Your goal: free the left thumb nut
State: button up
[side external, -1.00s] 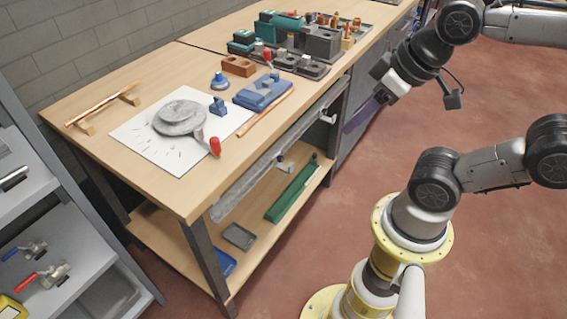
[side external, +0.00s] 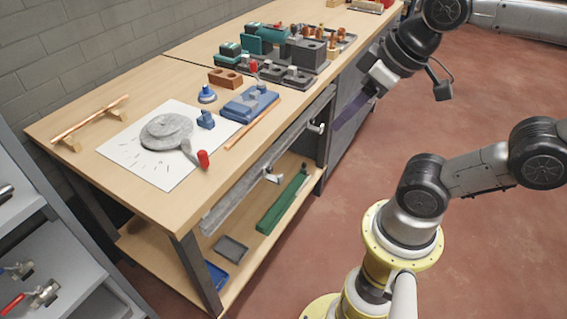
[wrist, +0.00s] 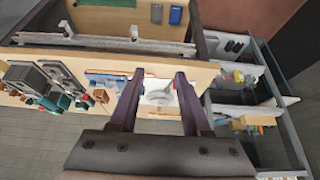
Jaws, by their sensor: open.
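Two small pale knob-like fittings, possibly thumb nuts, sit along a long grey rail (side external: 240,185) on the front of the wooden bench. In the side view one fitting (side external: 272,178) is near the rail's middle and the other (side external: 316,127) near its far end. The wrist view shows two pale fittings (wrist: 67,27) (wrist: 134,32) on the rail; their threads are too small to make out. My gripper (wrist: 160,75) has two purple fingers, open with nothing between them. In the side view the gripper (side external: 350,122) hangs beside the bench front, right of the far fitting and apparently apart from it.
The bench top (side external: 165,80) holds a white sheet (side external: 140,175) with a grey round part, a blue tray (side external: 250,103), a brick and several tools. A lower shelf carries a green bar (side external: 283,203). Grey shelving (side external: 85,225) stands at left. The floor at right is clear.

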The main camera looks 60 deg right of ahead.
jog(key=w+d+r+m+t+h, duration=0.5)
jog(key=w+d+r+t+h, duration=0.15)
jog(key=w+d+r, duration=0.75)
jog(key=n+t+y, duration=0.1)
jog(key=n+y, duration=0.2)
jog(key=y, duration=0.5)
send_over(269, 170)
jog(key=d, duration=0.5)
notch_tip(269, 170, down, 5)
jog(key=s+a+f+g+y, duration=0.1)
jog(key=s+f+g+y, duration=0.35)
jog(key=f, duration=0.35)
jog(key=shift+m+t+h, duration=0.3)
jog(key=shift+h, duration=0.1)
jog(key=shift+w+a+f, duration=0.35)
jog(key=shift+w+f, duration=0.2)
jog(key=shift+f, duration=5.35)
jog(key=shift+w+a+f, duration=0.4)
jog(key=shift+w+f, duration=0.2)
jog(key=shift+f, duration=5.3)
jog(key=shift+w+a+f, duration=0.35)
jog(key=shift+w+f, duration=0.2)
jog(key=shift+f, duration=5.35)
